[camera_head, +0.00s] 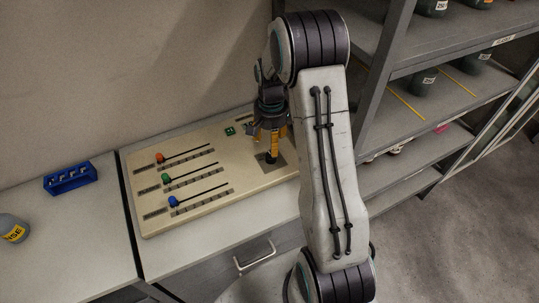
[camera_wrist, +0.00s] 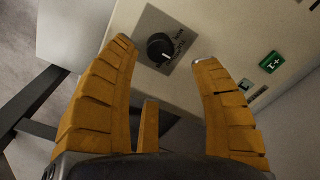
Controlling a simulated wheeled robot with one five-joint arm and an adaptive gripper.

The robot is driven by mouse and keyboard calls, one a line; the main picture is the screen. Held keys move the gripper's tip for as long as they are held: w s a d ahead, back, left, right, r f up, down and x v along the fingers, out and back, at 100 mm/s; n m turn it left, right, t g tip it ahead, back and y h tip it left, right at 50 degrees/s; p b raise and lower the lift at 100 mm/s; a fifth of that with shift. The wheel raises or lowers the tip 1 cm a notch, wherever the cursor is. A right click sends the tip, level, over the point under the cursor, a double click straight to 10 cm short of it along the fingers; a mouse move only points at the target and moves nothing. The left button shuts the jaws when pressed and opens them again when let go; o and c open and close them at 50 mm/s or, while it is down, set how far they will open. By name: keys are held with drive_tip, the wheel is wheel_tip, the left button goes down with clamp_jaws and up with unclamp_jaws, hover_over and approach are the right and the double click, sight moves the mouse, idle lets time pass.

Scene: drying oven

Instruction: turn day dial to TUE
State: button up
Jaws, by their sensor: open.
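The day dial is a round black knob (camera_wrist: 160,48) on a grey square plate in the wrist view, with a pale pointer mark on its face and small lettering beside it too blurred to read. The same dark knob (camera_head: 271,157) shows in the head view at the right end of the beige control panel (camera_head: 222,206). My gripper (camera_wrist: 165,45) is open, with its orange fingers apart on either side of the knob in the picture. In the head view my gripper (camera_head: 270,146) points down just above the knob. I cannot tell whether a finger touches it.
The panel also carries an orange (camera_head: 160,158), a green (camera_head: 166,178) and a blue slider knob (camera_head: 174,201), plus a green switch (camera_head: 230,131). A blue rack (camera_head: 70,178) and a grey bottle (camera_head: 12,228) stand at the left. Shelving (camera_head: 400,125) rises at the right.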

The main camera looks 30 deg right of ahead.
sight(271, 157)
drive_tip(key=shift+f+p, duration=0.65)
drive_tip(key=shift+f, duration=2.85)
clamp_jaws()
drive_tip(key=shift+s+f+b, duration=0.1)
drive_tip(key=shift+b, duration=0.25)
drive_tip(key=shift+f+n+b, duration=0.1)
drive_tip(key=shift+n+b, duration=0.75)
drive_tip(key=shift+n, duration=0.25)
drive_tip(key=shift+n+b, duration=1.1)
drive_tip(key=shift+n, duration=0.6)
